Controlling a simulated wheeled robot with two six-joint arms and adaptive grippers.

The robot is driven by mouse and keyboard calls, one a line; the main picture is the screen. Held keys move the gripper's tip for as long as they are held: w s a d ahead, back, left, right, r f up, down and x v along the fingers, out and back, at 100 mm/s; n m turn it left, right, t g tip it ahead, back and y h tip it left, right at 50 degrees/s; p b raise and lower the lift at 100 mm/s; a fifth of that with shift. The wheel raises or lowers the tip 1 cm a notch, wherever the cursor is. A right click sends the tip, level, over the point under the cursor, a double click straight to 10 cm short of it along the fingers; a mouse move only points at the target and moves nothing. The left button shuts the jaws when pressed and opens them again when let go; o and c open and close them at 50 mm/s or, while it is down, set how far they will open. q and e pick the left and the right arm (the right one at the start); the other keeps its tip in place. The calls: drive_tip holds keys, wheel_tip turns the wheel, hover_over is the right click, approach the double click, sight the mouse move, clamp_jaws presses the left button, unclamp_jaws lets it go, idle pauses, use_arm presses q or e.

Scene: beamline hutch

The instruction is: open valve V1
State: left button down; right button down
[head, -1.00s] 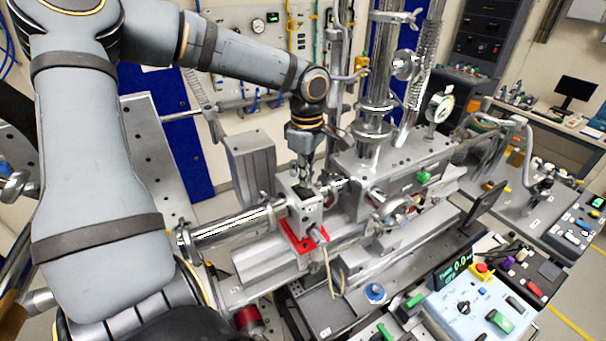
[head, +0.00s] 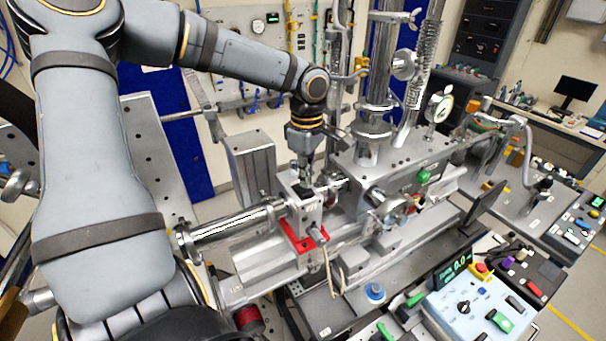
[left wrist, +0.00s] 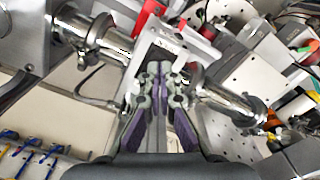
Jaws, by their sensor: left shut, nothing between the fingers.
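A pale metal block (head: 306,213) sits in the beam pipe line above a red plate (head: 296,243). I cannot read a V1 label, so I cannot tell whether this block is the valve. My left gripper (head: 303,183) points down at the top of the block. In the left wrist view, the left gripper (left wrist: 160,66) has its fingertips together, with nothing between them, in front of the pale block (left wrist: 147,54). Whether the tips touch it is unclear. Red parts (left wrist: 149,14) show beyond it. My right gripper is not in view.
A steel pipe (head: 232,229) runs left from the block. A tall vertical column (head: 375,90) and a round gauge (head: 438,107) stand behind and right. A control box (head: 470,305) with switches is at the lower right. A cable (head: 328,262) hangs before the block.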

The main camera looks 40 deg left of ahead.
sight(306, 190)
use_arm(q)
drive_tip(key=shift+f, duration=0.55)
drive_tip(key=shift+f+b, duration=0.4)
wheel_tip(306, 190, up, 3)
drive_tip(key=p, duration=0.2)
drive_tip(key=shift+f+p, duration=0.1)
drive_tip(key=shift+p, duration=0.2)
drive_tip(key=shift+a, duration=0.1)
drive_tip(key=shift+r, duration=2.15)
